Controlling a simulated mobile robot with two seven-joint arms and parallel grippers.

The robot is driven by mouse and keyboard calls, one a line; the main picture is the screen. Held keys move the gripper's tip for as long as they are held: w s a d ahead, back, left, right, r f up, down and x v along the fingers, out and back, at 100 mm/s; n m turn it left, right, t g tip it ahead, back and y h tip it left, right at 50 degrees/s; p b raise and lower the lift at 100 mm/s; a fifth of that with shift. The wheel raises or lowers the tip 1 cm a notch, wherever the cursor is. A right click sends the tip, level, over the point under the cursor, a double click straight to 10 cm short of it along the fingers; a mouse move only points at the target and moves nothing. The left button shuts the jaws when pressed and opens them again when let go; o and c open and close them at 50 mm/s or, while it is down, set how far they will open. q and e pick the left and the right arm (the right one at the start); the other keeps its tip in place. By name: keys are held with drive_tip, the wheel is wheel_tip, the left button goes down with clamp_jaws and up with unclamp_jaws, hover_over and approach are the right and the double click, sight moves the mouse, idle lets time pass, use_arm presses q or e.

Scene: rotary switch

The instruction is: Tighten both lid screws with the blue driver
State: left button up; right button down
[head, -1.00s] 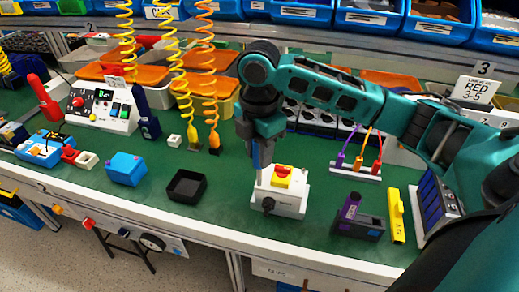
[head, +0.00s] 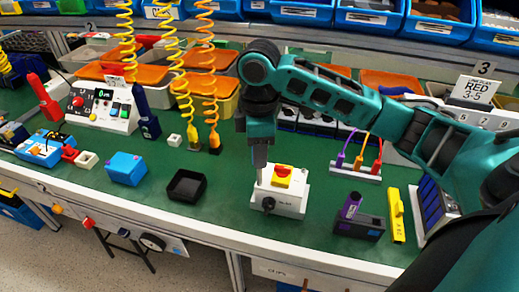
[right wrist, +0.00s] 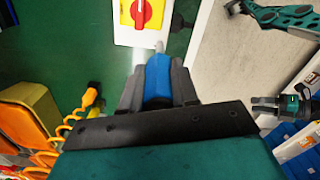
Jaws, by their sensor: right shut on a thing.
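The switch box (head: 292,204) is white with a yellow plate and a red knob (head: 283,171) on top; it stands on the green bench mat. My right gripper (head: 260,146) is above the box's left part, pointing down and shut on the blue driver. The driver's blue handle (right wrist: 157,80) shows between the fingers in the right wrist view. Its thin shaft (head: 260,174) reaches down to the lid's left side; I cannot tell whether the tip touches a screw. The lid screws are too small or hidden to make out.
A black open tray (head: 187,185) and a blue box (head: 126,169) stand to the left. A dark holder with a purple item (head: 352,206) and a yellow tool (head: 397,214) are to the right. Coiled hoses hang behind. The mat around the switch box is mostly clear.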

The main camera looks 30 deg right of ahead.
drive_tip(key=shift+r, duration=2.95)
